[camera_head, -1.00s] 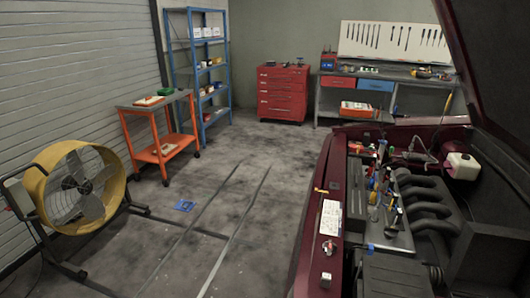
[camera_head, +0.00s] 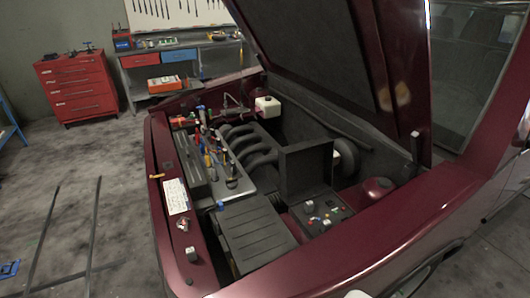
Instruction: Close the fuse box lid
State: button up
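The fuse box (camera_head: 335,213) sits in the engine bay of a dark red car, right of centre. Its black lid (camera_head: 306,172) stands upright at the back of the box, open. Several small coloured fuses and a few pale blocks show inside it. My gripper is not in view. Small pale shapes at the bottom edge are too cut off to identify.
The raised hood (camera_head: 305,60) hangs over the bay. Several tools stand in a tray (camera_head: 232,188) left of the engine pipes. A flat black cover (camera_head: 255,230) lies left of the fuse box. The car's red front edge (camera_head: 178,230) borders open floor at left.

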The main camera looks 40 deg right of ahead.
aim_at(306, 168)
jog(key=i+j+u, duration=0.95)
jog(key=i+j, duration=0.15)
jog(key=i, duration=0.45)
jog(key=i+j, duration=0.15)
jog(key=i, duration=0.5)
jog(key=i+z, duration=0.4)
jog(key=i, duration=0.2)
jog(key=i+z, duration=0.45)
jog(key=i, duration=0.15)
jog(key=i+j+z, duration=0.4)
jog(key=i+z, duration=0.2)
jog(key=z, duration=0.2)
jog(key=i+z, duration=0.25)
jog(key=z, duration=0.2)
jog(key=i+j+z, duration=0.1)
jog(key=z, duration=0.3)
jog(key=i+j+z, duration=0.2)
jog(key=z, duration=0.2)
jog(key=i+j+z, duration=0.25)
jog(key=z, duration=0.15)
jog(key=i+j+z, duration=0.15)
jog(key=z, duration=0.25)
jog(key=i+j+z, duration=0.3)
jog(key=z, duration=0.15)
jog(key=i+j+z, duration=0.15)
jog(key=j+z, duration=0.25)
jog(key=i+j+z, duration=0.15)
jog(key=z, duration=0.3)
